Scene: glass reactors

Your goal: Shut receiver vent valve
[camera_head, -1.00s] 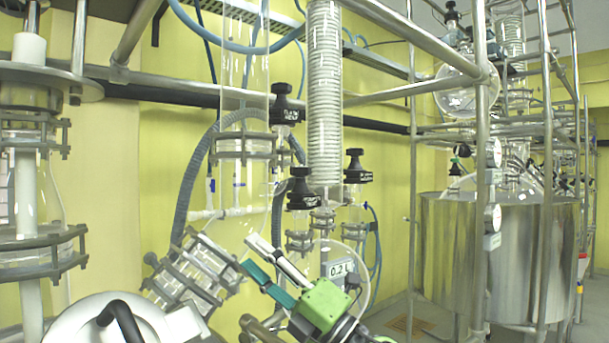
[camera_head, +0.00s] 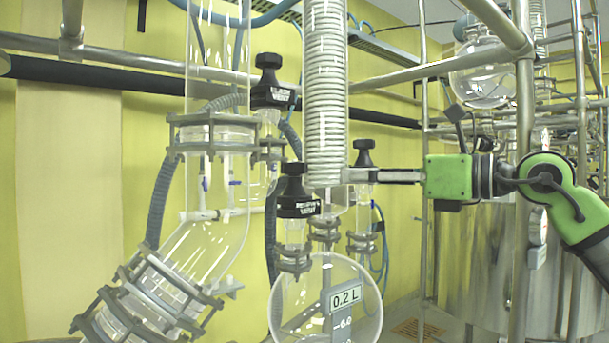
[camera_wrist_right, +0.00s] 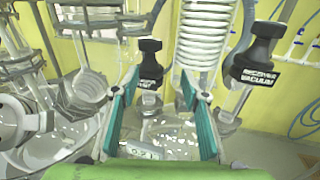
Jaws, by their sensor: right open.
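The receiver vent valve (camera_head: 295,195) has a black knob and a black collar with white lettering. It stands upright above the round flask marked 0.2 L (camera_head: 326,300). My right gripper (camera_head: 350,177) comes in from the right at about knob height, its fingers pointing left toward the valve. In the right wrist view, the open fingers (camera_wrist_right: 160,80) spread to both sides of a black valve knob (camera_wrist_right: 150,64), which lies ahead of them. Its lettering is hard to read there, and I cannot tell any contact. My left gripper is out of view.
The receiver vacuum valve (camera_wrist_right: 250,66) stands close on the right in the wrist view. Another black-knobbed valve (camera_head: 271,90) is above and behind. Metal rails and a steel vessel (camera_head: 480,265) are at right.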

